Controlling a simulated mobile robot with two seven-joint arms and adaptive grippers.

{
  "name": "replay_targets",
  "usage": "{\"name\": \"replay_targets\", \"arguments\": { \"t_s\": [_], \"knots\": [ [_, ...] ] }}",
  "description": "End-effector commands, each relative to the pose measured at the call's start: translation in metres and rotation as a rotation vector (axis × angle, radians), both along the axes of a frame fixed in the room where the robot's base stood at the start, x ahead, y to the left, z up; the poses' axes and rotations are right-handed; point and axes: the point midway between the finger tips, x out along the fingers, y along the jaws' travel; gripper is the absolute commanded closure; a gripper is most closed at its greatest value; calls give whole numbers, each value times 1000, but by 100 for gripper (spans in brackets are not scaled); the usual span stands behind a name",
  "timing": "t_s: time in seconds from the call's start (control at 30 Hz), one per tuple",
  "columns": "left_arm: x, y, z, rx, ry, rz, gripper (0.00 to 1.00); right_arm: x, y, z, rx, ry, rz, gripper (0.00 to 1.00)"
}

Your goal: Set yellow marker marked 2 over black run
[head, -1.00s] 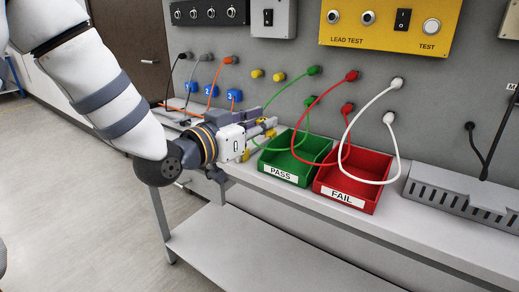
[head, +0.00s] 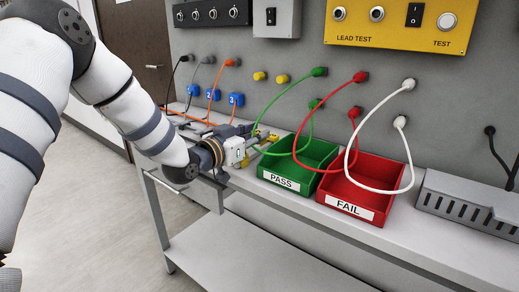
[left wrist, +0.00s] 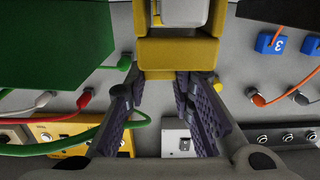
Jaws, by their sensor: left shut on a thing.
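My left gripper (head: 260,141) is at the left end of the green PASS bin, above the bench. It is shut on a yellow marker (left wrist: 178,54), which fills the space between its fingertips in the left wrist view. A pale panel shows on the marker, but I can read no number. The black run (head: 174,77) leaves a black plug on the wall at the far left and drops toward the bench. It is apart from the held marker, and its lower part is partly hidden. My right gripper is out of view.
Blue tags (head: 212,94) sit by the cables; 2 and 3 are readable. An orange cable (head: 218,82) runs nearby. The green PASS bin (head: 280,182) and red FAIL bin (head: 348,208) stand right of the gripper, with looping cables above. A slotted grey box (head: 468,208) is farther right.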

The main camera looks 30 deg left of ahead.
Motion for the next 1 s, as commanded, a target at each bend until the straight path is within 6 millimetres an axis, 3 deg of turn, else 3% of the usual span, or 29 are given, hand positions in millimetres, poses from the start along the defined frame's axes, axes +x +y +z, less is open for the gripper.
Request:
{"name": "replay_targets", "arguments": {
  "t_s": [0.27, 0.63, 0.67, 0.73, 1.0],
  "knots": [
    [8, 6, -34, -1, -3, 1, 92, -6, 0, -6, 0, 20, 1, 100],
    [8, 6, -38, 0, -7, 1, 92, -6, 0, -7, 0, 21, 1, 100],
    [8, 6, -38, 0, -7, 1, 73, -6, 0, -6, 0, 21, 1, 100],
    [8, 5, -37, -1, -8, 1, 58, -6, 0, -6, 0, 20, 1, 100],
    [8, 5, -37, -1, -8, 1, 58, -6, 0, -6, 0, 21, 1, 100]
  ]
}}
